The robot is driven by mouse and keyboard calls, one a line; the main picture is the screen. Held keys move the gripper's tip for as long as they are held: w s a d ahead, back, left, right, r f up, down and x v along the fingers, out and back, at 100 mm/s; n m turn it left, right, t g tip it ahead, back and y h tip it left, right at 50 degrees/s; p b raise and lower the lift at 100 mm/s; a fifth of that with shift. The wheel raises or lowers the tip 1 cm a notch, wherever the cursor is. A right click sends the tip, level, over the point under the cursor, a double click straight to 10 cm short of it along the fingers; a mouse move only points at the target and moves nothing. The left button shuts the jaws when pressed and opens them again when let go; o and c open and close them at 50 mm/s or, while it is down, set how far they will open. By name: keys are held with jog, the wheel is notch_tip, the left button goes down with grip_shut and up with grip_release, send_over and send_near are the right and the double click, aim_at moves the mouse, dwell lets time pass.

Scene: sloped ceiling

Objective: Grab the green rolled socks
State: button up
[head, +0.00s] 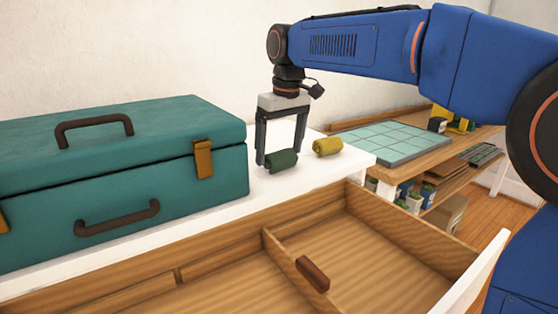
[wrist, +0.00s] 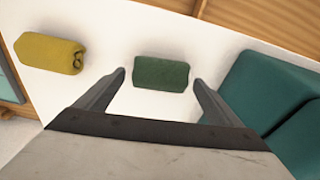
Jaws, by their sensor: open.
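The green rolled socks (head: 281,160) lie on the white top of the drawer unit, between the teal case and the yellow roll. My gripper (head: 280,158) is open and points down at the green socks. In the head view its fingers reach down on either side of them. In the wrist view, the green socks (wrist: 162,73) show just beyond the gap between the two fingertips (wrist: 160,78). The gripper holds nothing. I cannot tell whether a finger touches the socks.
A yellow roll (head: 327,146) lies to the right of the green socks. A large teal case (head: 120,175) stands close on the left. An open wooden drawer (head: 370,245) with a divider and a brown block (head: 313,273) is in front. A shelf stands behind, right.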

jog(key=shift+w+a+f, duration=0.15)
jog(key=shift+f, duration=0.95)
jog(key=c, duration=1.1)
jog(key=shift+c, duration=0.2)
